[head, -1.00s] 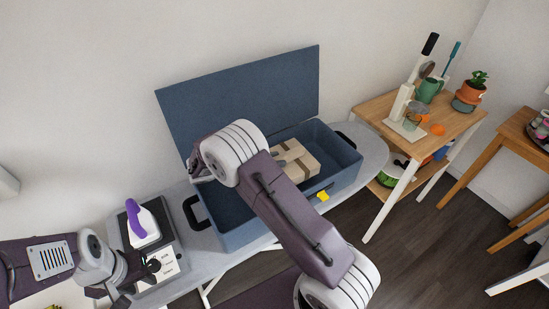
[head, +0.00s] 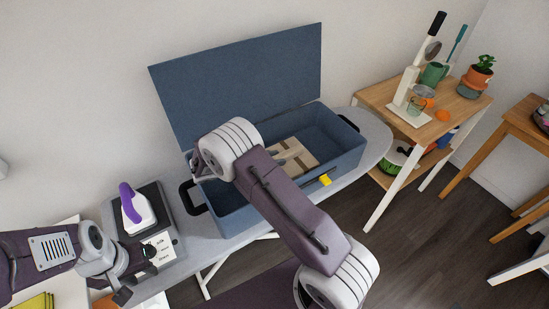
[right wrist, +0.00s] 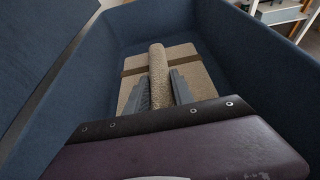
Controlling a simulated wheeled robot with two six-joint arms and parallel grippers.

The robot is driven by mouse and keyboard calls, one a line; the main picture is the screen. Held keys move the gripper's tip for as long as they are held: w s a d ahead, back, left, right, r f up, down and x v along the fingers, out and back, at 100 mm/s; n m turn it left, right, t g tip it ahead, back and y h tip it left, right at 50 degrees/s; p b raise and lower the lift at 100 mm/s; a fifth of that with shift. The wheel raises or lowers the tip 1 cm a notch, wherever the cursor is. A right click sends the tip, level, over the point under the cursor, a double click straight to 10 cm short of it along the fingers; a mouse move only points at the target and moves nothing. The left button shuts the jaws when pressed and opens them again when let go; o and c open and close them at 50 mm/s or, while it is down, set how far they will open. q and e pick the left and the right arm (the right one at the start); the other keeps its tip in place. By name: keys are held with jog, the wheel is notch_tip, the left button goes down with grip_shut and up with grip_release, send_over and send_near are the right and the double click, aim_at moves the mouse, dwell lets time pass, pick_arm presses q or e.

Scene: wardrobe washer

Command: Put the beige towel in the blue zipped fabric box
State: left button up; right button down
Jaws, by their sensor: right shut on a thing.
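The blue fabric box (head: 235,213) stands on the ironing board with its lid (head: 240,85) raised at the back. My right gripper (right wrist: 160,84) is shut on the beige towel (right wrist: 158,60), a narrow rolled shape between its fingers. Towel and gripper are inside the box, above a beige strapped package (right wrist: 197,78) on its floor. Whether the towel touches the package is unclear. In the head view my right forearm crosses the box front and hides the gripper. My left gripper (head: 135,283) is at the lower left, with its fingers apart and nothing visible between them.
A white and purple iron (head: 137,208) stands on a grey base left of the box. A yellow tag (head: 325,180) hangs on the box front. A wooden side table (head: 462,107) with a plant and other items stands to the right.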

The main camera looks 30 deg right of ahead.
pick_arm(q)
jog(key=shift+f, duration=0.15)
pick_arm(e)
jog(key=shift+f, duration=0.25)
jog(key=c, duration=0.7)
grip_release()
pick_arm(q)
jog(key=shift+f+b, duration=0.4)
jog(key=shift+b, duration=0.2)
pick_arm(e)
jog(key=v, duration=0.9)
